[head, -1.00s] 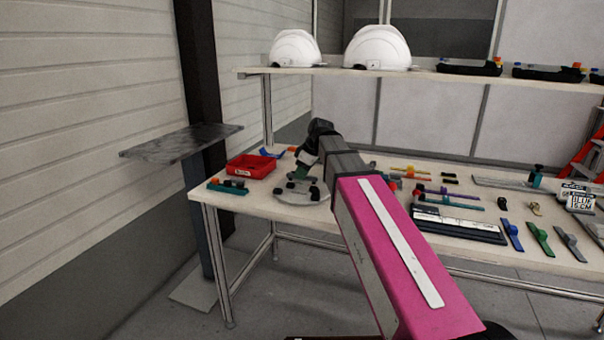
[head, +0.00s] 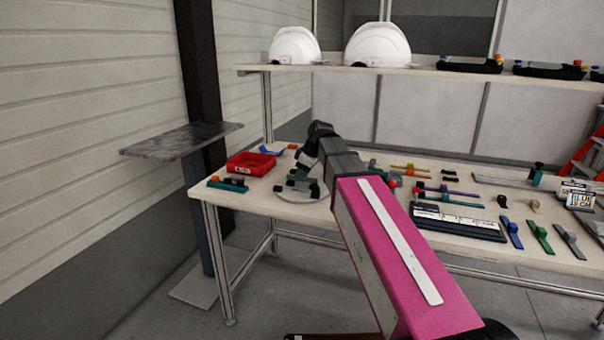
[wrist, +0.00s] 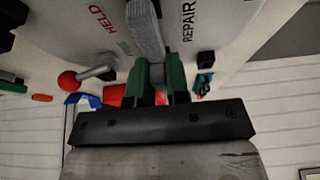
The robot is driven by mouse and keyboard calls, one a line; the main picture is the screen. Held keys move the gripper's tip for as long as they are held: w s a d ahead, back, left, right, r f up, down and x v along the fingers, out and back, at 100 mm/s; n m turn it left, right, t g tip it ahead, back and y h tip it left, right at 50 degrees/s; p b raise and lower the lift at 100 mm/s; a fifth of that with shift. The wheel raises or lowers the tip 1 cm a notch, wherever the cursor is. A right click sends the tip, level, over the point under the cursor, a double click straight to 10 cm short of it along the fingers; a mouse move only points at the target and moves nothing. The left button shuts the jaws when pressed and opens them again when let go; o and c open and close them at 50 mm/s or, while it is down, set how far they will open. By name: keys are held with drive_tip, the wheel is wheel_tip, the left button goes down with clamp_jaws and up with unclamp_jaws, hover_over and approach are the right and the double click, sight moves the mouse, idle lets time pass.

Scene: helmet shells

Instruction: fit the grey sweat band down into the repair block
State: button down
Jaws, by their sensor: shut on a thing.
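My gripper (wrist: 157,85) has green fingers and is shut on the grey sweat band (wrist: 147,32), a ribbed grey strip running away from the fingertips in the wrist view. The repair block appears to be the pale round plate (wrist: 215,35), with red "HELD" and black "REPAIR" lettering and black blocks at its edges. In the head view the plate (head: 299,197) lies on the table's left part, with my gripper (head: 303,174) low over it. The band is hidden there. I cannot tell whether the band touches the plate or sits in a slot.
A red bin (head: 250,165) and a small teal tool (head: 228,184) stand left of the plate. A knob with a red ball (wrist: 68,79) shows beside my fingers. Several tools and a dark tray (head: 455,222) lie to the right. White helmets (head: 377,46) sit on the shelf above.

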drive_tip(key=shift+f, duration=0.4)
drive_tip(key=c, duration=1)
unclamp_jaws()
drive_tip(key=shift+r, duration=0.1)
drive_tip(key=v, duration=1)
drive_tip(key=shift+d+r, duration=0.15)
drive_tip(key=shift+r, duration=0.2)
